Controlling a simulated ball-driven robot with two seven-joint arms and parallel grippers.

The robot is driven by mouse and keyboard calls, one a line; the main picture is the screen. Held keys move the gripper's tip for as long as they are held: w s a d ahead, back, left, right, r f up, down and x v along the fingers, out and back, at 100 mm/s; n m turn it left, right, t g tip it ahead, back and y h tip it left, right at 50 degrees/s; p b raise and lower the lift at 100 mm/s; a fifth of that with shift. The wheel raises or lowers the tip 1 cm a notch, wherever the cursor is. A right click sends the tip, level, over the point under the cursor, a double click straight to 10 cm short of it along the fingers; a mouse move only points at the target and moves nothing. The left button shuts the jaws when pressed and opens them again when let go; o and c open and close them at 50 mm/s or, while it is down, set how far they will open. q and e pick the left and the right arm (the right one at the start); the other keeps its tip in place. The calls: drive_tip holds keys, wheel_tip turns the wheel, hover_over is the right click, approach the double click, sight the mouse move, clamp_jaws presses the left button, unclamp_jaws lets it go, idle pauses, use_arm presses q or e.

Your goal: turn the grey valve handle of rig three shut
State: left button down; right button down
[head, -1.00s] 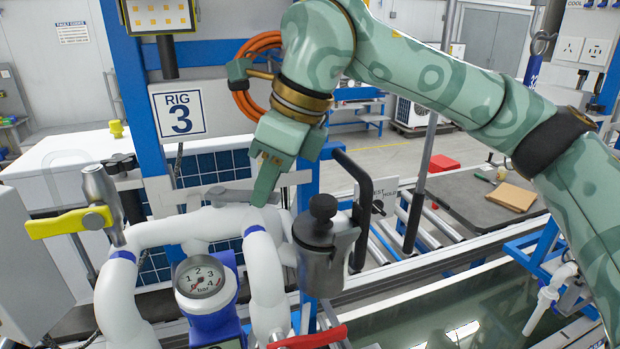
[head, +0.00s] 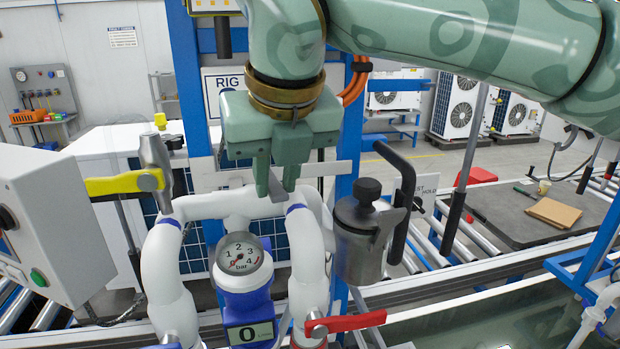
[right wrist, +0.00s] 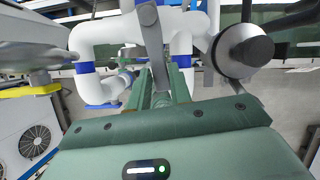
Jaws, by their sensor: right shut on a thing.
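The grey valve handle (head: 275,188) of rig three is at the white pipe's top run, mostly hidden behind my right gripper (head: 276,180) in the head view. The right gripper points down with its fingers on either side of the handle and is shut on it. In the right wrist view, the grey lever (right wrist: 154,45) runs lengthwise in between the fingers (right wrist: 160,90), with its round hub at the top edge. The rig sign (head: 226,80) is partly covered by the gripper; "RIG" shows. My left gripper is not in view.
A yellow handle (head: 112,185) stands left and a red handle (head: 350,322) lower right on the pipes. A pressure gauge (head: 240,255) sits between the pipe legs. A grey canister (head: 362,240) with a black knob stands close right of the gripper.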

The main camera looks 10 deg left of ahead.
drive_tip(key=shift+s+a+m+h+b, duration=0.3)
drive_tip(key=shift+a+m, duration=0.25)
drive_tip(key=shift+m, duration=0.25)
drive_tip(key=c, duration=1.3)
unclamp_jaws()
drive_tip(key=shift+o, duration=0.2)
drive_tip(key=p+v, duration=0.1)
drive_tip(key=v, duration=1.5)
drive_tip(key=shift+s, duration=0.2)
drive_tip(key=shift+a, duration=0.1)
